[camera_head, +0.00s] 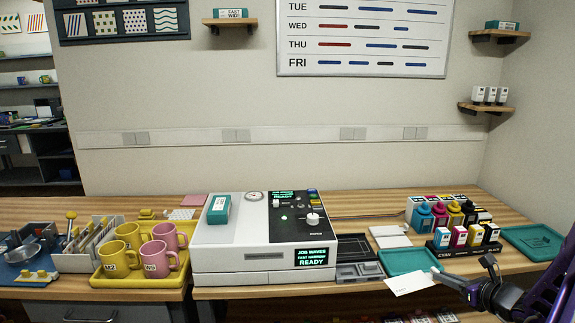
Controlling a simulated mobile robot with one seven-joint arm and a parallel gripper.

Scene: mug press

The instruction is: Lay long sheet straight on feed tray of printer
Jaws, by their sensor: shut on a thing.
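My gripper (437,279) is at the lower right, its jaws shut on the right end of a white sheet (408,284). The sheet is held over the front edge of the counter, tilted in the picture, with small faint marks at its near edge. It overlaps the front of a teal tray (407,261). The printer (237,262) stands left of the gripper, a white box with a black control panel and a lit screen reading JOB WAVES, FAST NARROW, READY. I cannot tell which part is its feed tray.
A dark compartment tray (360,279) lies between printer and teal tray. White sheets (390,237) lie behind. Ink bottles (455,212) and cartridges (460,237) stand right, beside another teal tray (533,242). A yellow tray (108,282) with mugs (120,252) is left of the printer.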

